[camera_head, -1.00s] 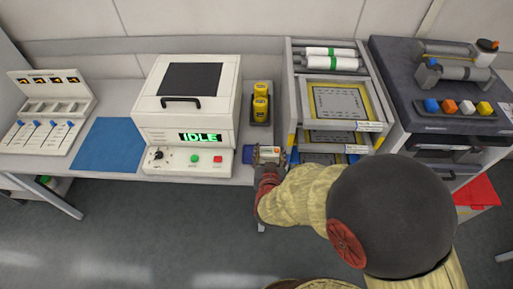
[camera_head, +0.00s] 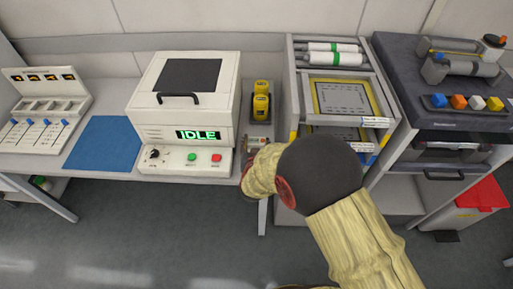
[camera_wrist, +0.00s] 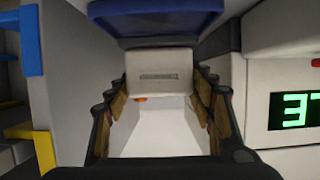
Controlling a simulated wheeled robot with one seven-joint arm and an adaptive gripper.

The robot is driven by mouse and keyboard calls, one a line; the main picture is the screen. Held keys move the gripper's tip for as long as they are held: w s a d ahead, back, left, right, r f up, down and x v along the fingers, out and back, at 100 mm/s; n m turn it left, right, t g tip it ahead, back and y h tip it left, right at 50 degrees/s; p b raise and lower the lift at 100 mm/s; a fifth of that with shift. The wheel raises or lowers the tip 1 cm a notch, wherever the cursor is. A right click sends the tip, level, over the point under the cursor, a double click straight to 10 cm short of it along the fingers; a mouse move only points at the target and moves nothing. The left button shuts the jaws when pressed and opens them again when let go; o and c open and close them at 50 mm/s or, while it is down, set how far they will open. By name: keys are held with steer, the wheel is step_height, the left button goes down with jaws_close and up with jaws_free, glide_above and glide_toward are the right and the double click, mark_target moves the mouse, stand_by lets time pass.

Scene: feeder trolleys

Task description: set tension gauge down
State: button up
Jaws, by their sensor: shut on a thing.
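The tension gauge (camera_head: 259,141) is a small pale block at my gripper, mostly hidden by my arm in the head view. In the wrist view a pale body (camera_wrist: 160,68) with a grey printed strip and an orange spot lies between the two finger rows. My gripper (camera_wrist: 162,105) is shut on it. In the head view the gripper is over the narrow bench strip right of the IDLE machine (camera_head: 185,122), in front of the yellow containers (camera_head: 261,104). Whether the gauge touches the bench cannot be told.
The shelf rack (camera_head: 292,70) stands close on the right in the head view. A blue mat (camera_head: 103,142) lies clear at left. A blue part (camera_wrist: 155,18) shows at the wrist view's top.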

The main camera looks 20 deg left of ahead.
steer(key=shift+f, duration=0.95)
steer(key=shift+f+b, duration=0.2)
steer(key=shift+b, duration=0.15)
steer(key=shift+c, duration=0.2)
steer(key=o, duration=1.7)
steer(key=shift+s, duration=0.1)
steer(key=shift+r, duration=0.1)
steer(key=shift+s+r, duration=0.2)
steer(key=p+v, duration=0.3)
steer(key=v, duration=0.8)
steer(key=shift+s+d+p, duration=0.2)
steer(key=shift+s+p, duration=0.05)
steer(key=shift+p, duration=0.1)
